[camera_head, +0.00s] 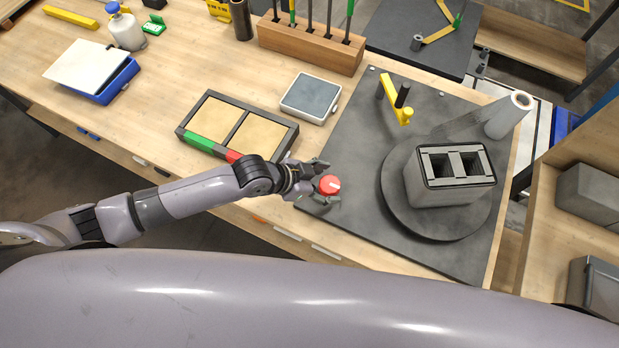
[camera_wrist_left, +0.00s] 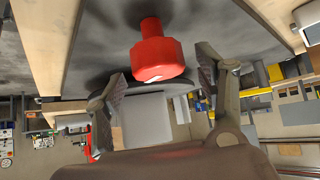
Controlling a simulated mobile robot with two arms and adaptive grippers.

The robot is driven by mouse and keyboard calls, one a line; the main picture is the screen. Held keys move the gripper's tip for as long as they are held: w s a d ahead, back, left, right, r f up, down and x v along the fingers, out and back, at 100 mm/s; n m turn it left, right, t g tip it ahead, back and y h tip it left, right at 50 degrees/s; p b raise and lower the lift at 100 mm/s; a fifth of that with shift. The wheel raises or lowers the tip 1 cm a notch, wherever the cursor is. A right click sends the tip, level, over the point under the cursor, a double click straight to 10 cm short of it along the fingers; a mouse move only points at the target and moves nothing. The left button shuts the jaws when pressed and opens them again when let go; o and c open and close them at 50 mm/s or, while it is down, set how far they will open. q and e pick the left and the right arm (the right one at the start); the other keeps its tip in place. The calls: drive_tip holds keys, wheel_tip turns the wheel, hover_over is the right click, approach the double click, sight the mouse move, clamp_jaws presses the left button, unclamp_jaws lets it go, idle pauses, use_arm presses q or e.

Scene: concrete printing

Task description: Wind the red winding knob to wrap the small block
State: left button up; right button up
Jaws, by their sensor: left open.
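The red winding knob (camera_head: 329,186) stands at the front left of the dark plate (camera_head: 352,150). It shows large in the left wrist view (camera_wrist_left: 158,55). My left gripper (camera_head: 320,182) is open, with one finger on either side of the knob; in the wrist view its fingers (camera_wrist_left: 160,85) are apart from it. The small grey block (camera_head: 450,176) with two square openings sits upright on a round dark turntable (camera_head: 392,205). A whitish roll (camera_head: 508,115) stands behind the block, and a film-like grey strip seems to run beside it. My right gripper is not in view.
A yellow-and-black handle (camera_head: 396,100) stands on the plate's back part. A two-panel tray (camera_head: 238,128) and a small grey pad (camera_head: 311,98) lie left of the plate. A wooden tool rack (camera_head: 310,45) stands behind. Grey blocks (camera_head: 588,195) rest on a shelf at right.

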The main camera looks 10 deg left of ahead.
use_arm(q)
drive_tip(key=v, duration=1)
idle(0.8)
